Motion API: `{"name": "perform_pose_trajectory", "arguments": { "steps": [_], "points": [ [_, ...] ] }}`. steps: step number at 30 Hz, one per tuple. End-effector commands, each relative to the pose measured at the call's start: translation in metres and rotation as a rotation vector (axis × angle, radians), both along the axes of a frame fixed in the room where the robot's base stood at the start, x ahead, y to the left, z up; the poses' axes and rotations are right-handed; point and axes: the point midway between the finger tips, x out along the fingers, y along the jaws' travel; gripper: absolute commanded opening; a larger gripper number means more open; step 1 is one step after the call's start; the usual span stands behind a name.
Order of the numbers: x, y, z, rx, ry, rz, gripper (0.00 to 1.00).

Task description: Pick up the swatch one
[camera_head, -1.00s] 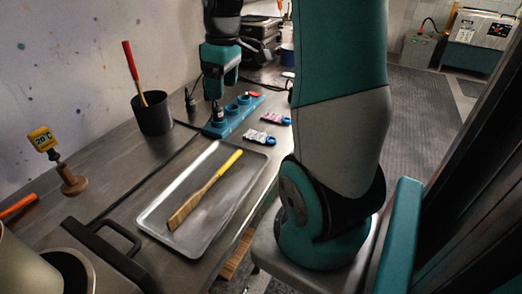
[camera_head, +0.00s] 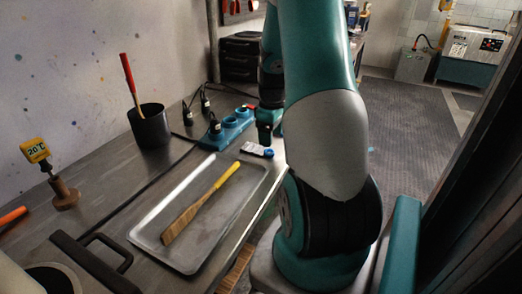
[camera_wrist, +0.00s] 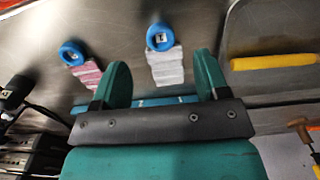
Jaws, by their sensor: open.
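Two small swatches with blue rings show in the wrist view: a pale grey-white one (camera_wrist: 166,66) at centre and a pink one (camera_wrist: 87,75) to its left. Both lie flat on the metal bench. In the head view the pale swatch (camera_head: 254,149) lies beyond the tray's far end; the pink one is hidden behind my arm. My gripper (camera_wrist: 161,72) is open and empty, its fingers either side of the pale swatch in the picture. In the head view my gripper (camera_head: 266,137) is just behind that swatch.
A metal tray (camera_head: 215,225) holds a yellow-handled brush (camera_head: 195,208). A blue rack (camera_head: 228,131) stands left of my gripper.

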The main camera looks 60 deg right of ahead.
Motion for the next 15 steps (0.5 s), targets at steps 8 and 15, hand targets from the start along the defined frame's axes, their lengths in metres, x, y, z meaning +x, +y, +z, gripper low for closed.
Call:
{"name": "perform_pose_trajectory", "arguments": {
  "steps": [8,15],
  "points": [
    [0.000,0.001,-0.031,0.005,0.003,0.000,0.68],
    [0.000,0.001,-0.054,0.001,0.000,0.000,0.68]
  ]
}}
